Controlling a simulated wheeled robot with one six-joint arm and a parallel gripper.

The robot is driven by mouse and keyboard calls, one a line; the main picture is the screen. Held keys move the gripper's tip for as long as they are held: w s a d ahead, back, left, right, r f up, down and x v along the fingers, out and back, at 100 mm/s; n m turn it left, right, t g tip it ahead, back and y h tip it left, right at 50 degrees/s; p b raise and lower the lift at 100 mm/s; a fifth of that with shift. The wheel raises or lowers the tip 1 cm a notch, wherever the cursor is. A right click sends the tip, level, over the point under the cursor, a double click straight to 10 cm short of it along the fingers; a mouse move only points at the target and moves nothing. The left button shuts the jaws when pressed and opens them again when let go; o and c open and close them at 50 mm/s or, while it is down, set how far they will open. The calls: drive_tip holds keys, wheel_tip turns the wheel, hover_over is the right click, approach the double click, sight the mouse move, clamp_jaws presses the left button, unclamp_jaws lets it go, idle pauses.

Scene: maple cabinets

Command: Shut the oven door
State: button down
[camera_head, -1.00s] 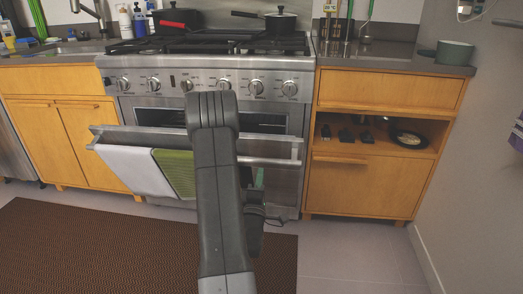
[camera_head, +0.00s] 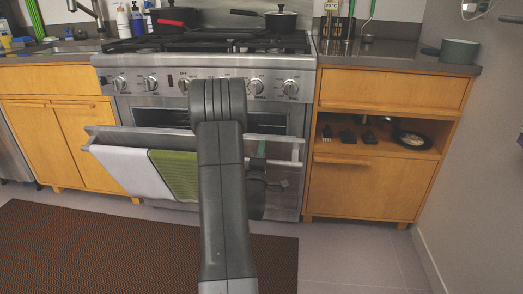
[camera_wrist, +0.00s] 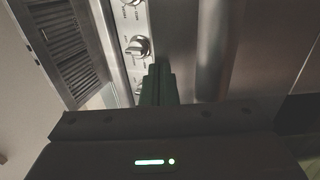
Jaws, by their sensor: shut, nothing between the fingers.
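The oven door (camera_head: 286,178) is stainless steel and stands partly open, tilted out at its top below the knobs. Its long bar handle (camera_head: 112,132) carries a white towel (camera_head: 130,170) and a green towel (camera_head: 176,172). My arm covers the middle of the door in the head view. My gripper shows there only as a dark part beside the arm, in front of the door's right half; its fingertips are hidden. In the wrist view my gripper (camera_wrist: 158,70) is shut and empty, its fingers pointing toward the range front beside the knobs (camera_wrist: 137,46). I cannot tell whether it touches the door.
A black pot (camera_head: 281,21) and a red-handled pan (camera_head: 173,19) stand on the range. Wood cabinets flank it; the right one has an open shelf holding a pan (camera_head: 411,139). A brown mat (camera_head: 100,255) covers the floor at left. The floor at right is clear.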

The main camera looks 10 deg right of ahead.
drive_tip(key=shift+g+y, duration=0.3)
drive_tip(key=shift+g, duration=0.6)
drive_tip(key=w+r+p, duration=0.1)
drive_tip(key=w+p, duration=0.1)
drive_tip(key=w+d+r+p, duration=0.1)
drive_tip(key=w+p, duration=0.1)
drive_tip(key=w, duration=0.1)
drive_tip(key=w+d+r+p, duration=0.1)
drive_tip(key=w+r+p, duration=0.1)
drive_tip(key=shift+w+d, duration=0.25)
drive_tip(key=w+d+r+g+p, duration=0.1)
drive_tip(key=w+d+g+p, duration=0.1)
drive_tip(key=w+p, duration=0.3)
drive_tip(key=w+d, duration=0.1)
drive_tip(key=w, duration=0.3)
drive_tip(key=shift+w+r+y, duration=0.35)
drive_tip(key=shift+r+y, duration=0.05)
